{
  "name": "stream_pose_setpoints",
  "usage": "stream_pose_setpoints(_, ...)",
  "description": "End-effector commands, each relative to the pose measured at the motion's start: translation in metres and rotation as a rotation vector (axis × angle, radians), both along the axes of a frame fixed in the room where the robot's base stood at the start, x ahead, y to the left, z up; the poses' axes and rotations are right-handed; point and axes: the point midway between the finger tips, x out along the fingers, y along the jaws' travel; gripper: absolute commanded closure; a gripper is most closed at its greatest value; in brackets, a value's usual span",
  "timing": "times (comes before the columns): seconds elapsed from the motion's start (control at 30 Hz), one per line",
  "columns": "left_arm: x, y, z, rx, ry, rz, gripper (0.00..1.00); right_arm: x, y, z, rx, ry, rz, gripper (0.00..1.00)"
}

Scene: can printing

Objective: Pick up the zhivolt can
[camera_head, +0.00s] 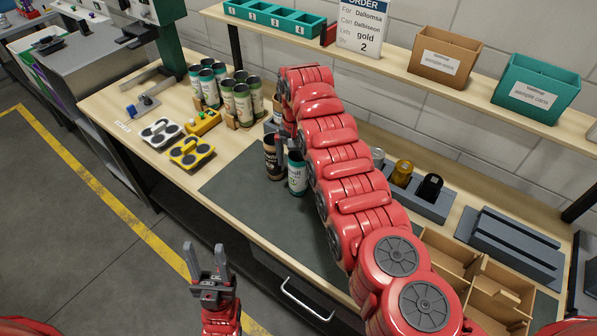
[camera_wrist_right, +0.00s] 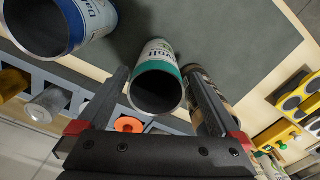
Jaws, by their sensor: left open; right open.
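The zhivolt can (camera_head: 297,172) is white and teal and stands on the dark mat, just left of my right arm. In the right wrist view the can (camera_wrist_right: 160,55) shows its open dark end and part of a "volt" label. My right gripper (camera_wrist_right: 158,76) is open, with one finger on each side of this can; I cannot tell whether they touch it. In the head view one finger (camera_head: 281,148) shows beside the can, and the arm hides the rest. My left gripper (camera_head: 208,258) is open and empty, out over the floor.
A dark brown can (camera_head: 272,158) stands close beside the zhivolt can. A blue-rimmed can (camera_wrist_right: 70,25) is near on the other side. A grey holder (camera_head: 425,203) with coloured cylinders stands right. Several cans (camera_head: 242,105) stand at the back left. The front mat is clear.

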Motion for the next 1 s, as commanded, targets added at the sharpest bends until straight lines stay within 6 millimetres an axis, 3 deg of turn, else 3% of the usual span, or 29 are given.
stream_pose_setpoints(0.23,0.000,0.000,0.024,0.000,0.000,0.000,0.50,-0.006,-0.004,-0.021,-0.001,0.003,0.000,0.00)
stream_pose_setpoints(0.4,0.000,0.000,0.025,0.000,0.000,0.000,0.50,-0.005,-0.004,-0.038,0.000,0.003,0.000,0.00)
stream_pose_setpoints(0.7,0.000,0.000,0.025,0.000,0.000,0.000,0.50,-0.004,-0.004,-0.044,0.001,-0.002,0.000,0.00)
stream_pose_setpoints(1.0,0.000,0.000,0.025,0.000,0.000,0.000,0.50,-0.004,-0.004,-0.043,0.001,-0.002,0.000,0.54)
